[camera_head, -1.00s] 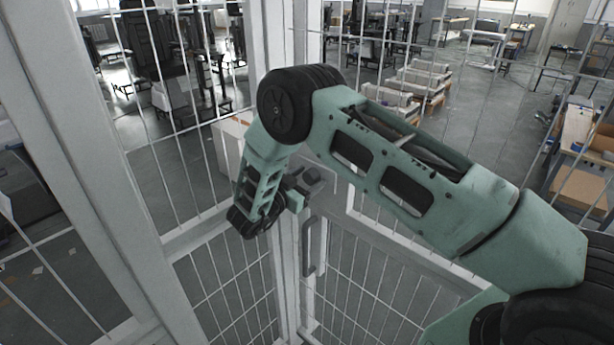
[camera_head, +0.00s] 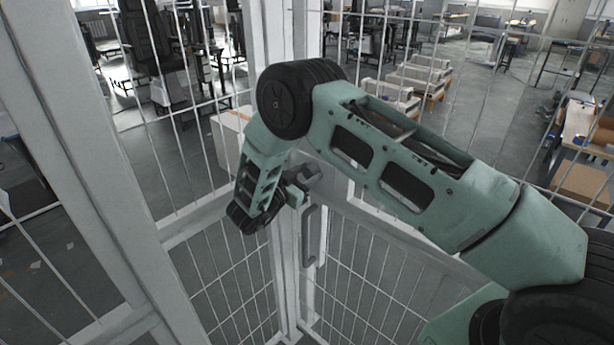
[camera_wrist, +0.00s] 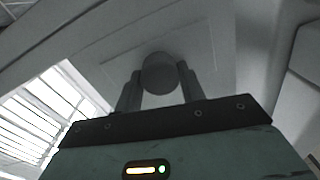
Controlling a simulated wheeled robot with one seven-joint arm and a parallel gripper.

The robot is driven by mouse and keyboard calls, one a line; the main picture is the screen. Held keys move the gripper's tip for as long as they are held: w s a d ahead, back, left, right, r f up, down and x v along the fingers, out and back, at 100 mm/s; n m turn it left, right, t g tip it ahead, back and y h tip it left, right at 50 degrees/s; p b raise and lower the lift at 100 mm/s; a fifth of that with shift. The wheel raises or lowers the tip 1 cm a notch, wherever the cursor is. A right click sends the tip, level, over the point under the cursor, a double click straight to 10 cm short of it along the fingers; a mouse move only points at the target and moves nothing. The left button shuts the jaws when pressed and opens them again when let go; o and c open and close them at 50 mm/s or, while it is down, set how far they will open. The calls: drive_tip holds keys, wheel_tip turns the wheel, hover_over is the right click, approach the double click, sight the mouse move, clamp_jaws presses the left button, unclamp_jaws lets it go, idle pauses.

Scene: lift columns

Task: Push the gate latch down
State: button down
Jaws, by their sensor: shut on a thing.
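The gate (camera_head: 340,195) is a white frame with wire mesh, right of the corner post. A grey latch (camera_head: 312,172) sits on its edge at mid-height, partly hidden by my arm. My gripper (camera_head: 297,190) is at the latch. In the wrist view, the latch shows as a dark round end (camera_wrist: 159,73) between the two fingers of my gripper (camera_wrist: 160,85), which are shut on it. A vertical grey pull handle (camera_head: 311,235) is on the gate just below the latch. The latch's exact angle is hard to tell.
White mesh fence panels (camera_head: 225,265) and a thick post (camera_head: 75,150) stand at the left. Beyond the mesh are a cardboard box (camera_head: 230,135), pallets (camera_head: 415,85), chairs and workbenches. The floor between them looks open.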

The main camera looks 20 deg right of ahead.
drive_tip(key=shift+s+f, duration=0.1)
drive_tip(key=shift+f, duration=0.2)
drive_tip(key=c, duration=0.9)
unclamp_jaws()
drive_tip(key=shift+o, duration=0.2)
drive_tip(key=shift+a, duration=0.1)
drive_tip(key=b+v, duration=0.6)
drive_tip(key=v, duration=0.6)
